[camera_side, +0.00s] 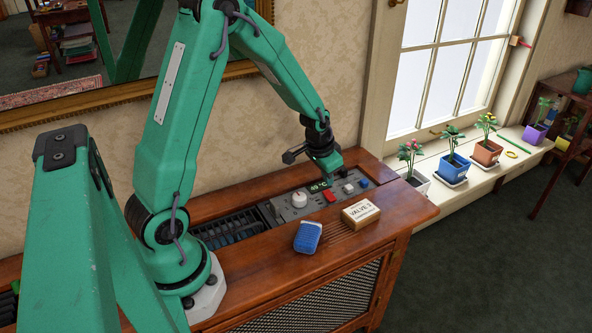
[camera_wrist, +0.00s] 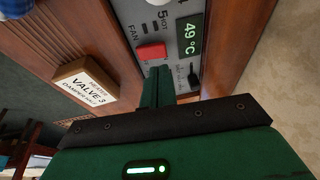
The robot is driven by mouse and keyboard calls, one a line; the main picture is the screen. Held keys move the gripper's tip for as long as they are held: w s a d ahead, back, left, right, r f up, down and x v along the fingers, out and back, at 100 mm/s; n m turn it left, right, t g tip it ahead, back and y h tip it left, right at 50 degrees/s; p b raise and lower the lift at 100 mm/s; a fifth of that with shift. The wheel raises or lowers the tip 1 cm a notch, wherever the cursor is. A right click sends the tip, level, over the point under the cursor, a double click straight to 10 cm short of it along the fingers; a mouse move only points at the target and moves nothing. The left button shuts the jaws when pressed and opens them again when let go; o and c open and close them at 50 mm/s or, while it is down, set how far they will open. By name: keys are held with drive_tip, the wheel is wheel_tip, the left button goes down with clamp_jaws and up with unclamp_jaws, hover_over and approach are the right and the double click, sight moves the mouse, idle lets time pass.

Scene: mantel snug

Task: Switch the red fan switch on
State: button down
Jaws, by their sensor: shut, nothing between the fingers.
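The red fan switch (camera_side: 330,196) sits on the grey control panel (camera_side: 285,213) set into the wooden cabinet top. In the wrist view the red switch (camera_wrist: 151,51) is beside the printed word FAN. I cannot tell which way it is set. My gripper (camera_side: 332,172) hangs above the panel, just behind the red switch in the side view. In the wrist view my gripper (camera_wrist: 160,74) has its fingers together and empty, with the tips close to the red switch in the picture. I cannot tell whether they touch it.
A display (camera_wrist: 190,36) reads 49 °C beside the switch. A white knob (camera_side: 300,200), a pale control (camera_side: 349,188) and a blue button (camera_side: 364,183) share the panel. A VALVE 3 block (camera_side: 361,214) and a blue sponge-like block (camera_side: 308,237) lie in front. Potted plants line the windowsill.

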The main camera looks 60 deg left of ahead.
sight(327, 192)
drive_tip(key=shift+a+f, duration=0.15)
drive_tip(key=shift+f, duration=0.6)
drive_tip(key=shift+a+f, duration=0.1)
drive_tip(key=shift+f, duration=0.65)
drive_tip(key=shift+a+f, duration=0.1)
drive_tip(key=shift+a+f, duration=0.15)
drive_tip(key=shift+f, duration=0.05)
drive_tip(key=shift+d, duration=0.25)
drive_tip(key=shift+d+r, duration=0.15)
drive_tip(key=shift+d, duration=0.45)
drive_tip(key=shift+r, duration=0.15)
